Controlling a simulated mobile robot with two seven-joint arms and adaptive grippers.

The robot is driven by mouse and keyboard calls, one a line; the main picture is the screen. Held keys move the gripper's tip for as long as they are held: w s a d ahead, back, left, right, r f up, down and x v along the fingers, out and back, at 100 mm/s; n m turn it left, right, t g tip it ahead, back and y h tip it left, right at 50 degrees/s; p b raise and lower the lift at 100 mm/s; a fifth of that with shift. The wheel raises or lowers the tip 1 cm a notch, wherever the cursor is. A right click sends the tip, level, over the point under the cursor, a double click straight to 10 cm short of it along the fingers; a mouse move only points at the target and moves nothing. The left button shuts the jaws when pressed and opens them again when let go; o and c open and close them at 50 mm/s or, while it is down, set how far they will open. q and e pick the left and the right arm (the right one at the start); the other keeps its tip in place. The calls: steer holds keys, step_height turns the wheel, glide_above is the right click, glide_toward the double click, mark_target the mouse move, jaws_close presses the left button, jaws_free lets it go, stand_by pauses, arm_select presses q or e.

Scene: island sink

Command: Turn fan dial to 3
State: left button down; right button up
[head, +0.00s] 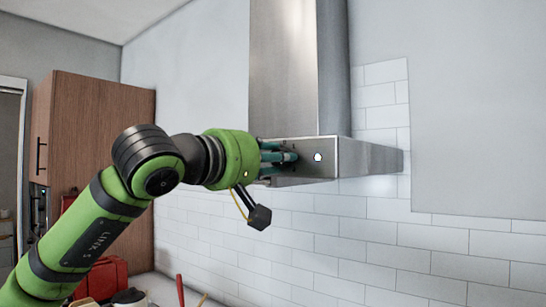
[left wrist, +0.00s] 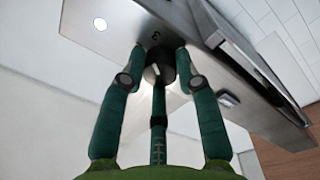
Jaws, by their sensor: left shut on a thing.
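The fan dial (left wrist: 153,74) is a small dark and silver knob on the metal front of the range hood (head: 325,145). A small dark mark that looks like a 3 is printed on the metal beside it in the left wrist view. My left gripper (head: 290,156) reaches the hood front from the left. In the left wrist view its green fingers (left wrist: 158,62) are closed around the dial, with a third finger below. The fingers hide part of the dial, so I cannot tell its exact setting. In the head view the dial is hidden. My right gripper is not in view.
A round white light (head: 318,157) is on the hood front, right of my left gripper. The hood's chimney (head: 297,65) rises above. A wooden cabinet (head: 98,130) stands at left, with a red box (head: 103,277) below. White tiles (head: 330,230) cover the wall behind.

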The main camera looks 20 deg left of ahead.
arm_select(q)
steer(key=shift+d+f+m, duration=0.15)
steer(key=shift+f+m, duration=0.05)
steer(key=shift+m, duration=0.4)
steer(key=shift+f, duration=0.15)
steer(key=c, duration=0.9)
jaws_free()
steer(key=shift+s+d, duration=0.1)
steer(key=shift+r, duration=0.2)
steer(key=v, duration=1.2)
